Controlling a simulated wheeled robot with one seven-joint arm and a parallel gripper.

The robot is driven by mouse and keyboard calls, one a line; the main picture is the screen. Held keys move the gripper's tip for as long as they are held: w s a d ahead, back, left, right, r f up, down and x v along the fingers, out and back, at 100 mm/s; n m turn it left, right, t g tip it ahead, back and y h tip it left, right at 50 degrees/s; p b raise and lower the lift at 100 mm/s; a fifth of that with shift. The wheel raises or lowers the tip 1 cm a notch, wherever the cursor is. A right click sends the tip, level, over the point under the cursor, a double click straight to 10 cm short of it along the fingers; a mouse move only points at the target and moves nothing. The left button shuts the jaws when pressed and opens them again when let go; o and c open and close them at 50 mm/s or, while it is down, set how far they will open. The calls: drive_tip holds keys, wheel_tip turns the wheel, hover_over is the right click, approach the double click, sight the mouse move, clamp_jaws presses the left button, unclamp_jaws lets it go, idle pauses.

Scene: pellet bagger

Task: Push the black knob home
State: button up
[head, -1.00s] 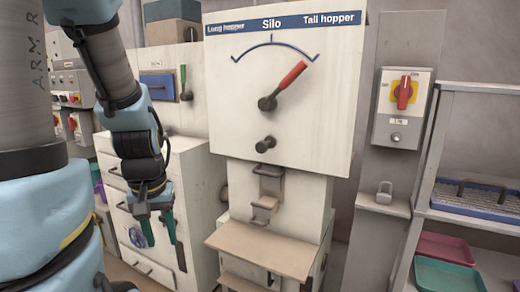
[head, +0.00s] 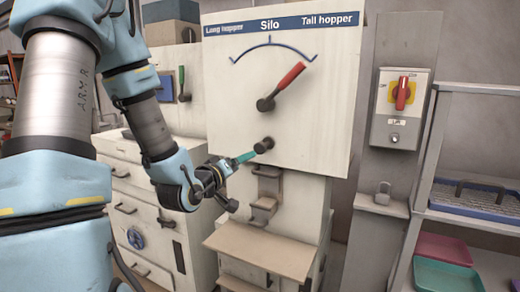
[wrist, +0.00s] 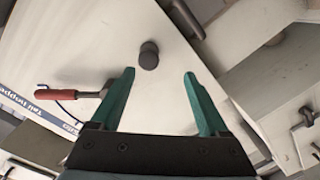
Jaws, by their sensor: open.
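The black knob (head: 264,145) sticks out of the lower part of the white Silo panel (head: 230,110), below the red-handled pointer lever (head: 282,86). In the wrist view the knob (wrist: 149,55) shows as a short dark cylinder, just beyond and between the two green fingertips. My gripper (wrist: 159,72) is open and empty, pointing at the panel. In the head view my gripper (head: 248,156) reaches in from the left, its green finger close beside the knob. I cannot tell whether it touches. The red lever leans up and right towards the Tall hopper end of the scale.
A dark bracket and chute (head: 266,190) lie just below the knob, above a tan shelf (head: 262,250). A red-and-yellow switch box (head: 401,108) and a padlock (head: 383,193) are to the right. White drawers (head: 150,215) stand at the left.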

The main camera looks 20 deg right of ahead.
sight(258, 149)
drive_tip(key=shift+h, duration=0.3)
drive_tip(key=p+x, duration=0.1)
drive_tip(key=x, duration=0.2)
drive_tip(key=r+p+x, duration=0.1)
drive_tip(key=x, duration=0.2)
drive_tip(key=p+x, duration=0.1)
drive_tip(key=x, duration=0.2)
drive_tip(key=shift+w+d+r, duration=0.1)
drive_tip(key=shift+d+r, duration=0.25)
drive_tip(key=shift+d, duration=0.05)
drive_tip(key=shift+w+d+f, duration=0.1)
drive_tip(key=shift+w+d, duration=0.35)
drive_tip(key=shift+w, duration=0.05)
drive_tip(key=shift+c, duration=0.2)
clamp_jaws()
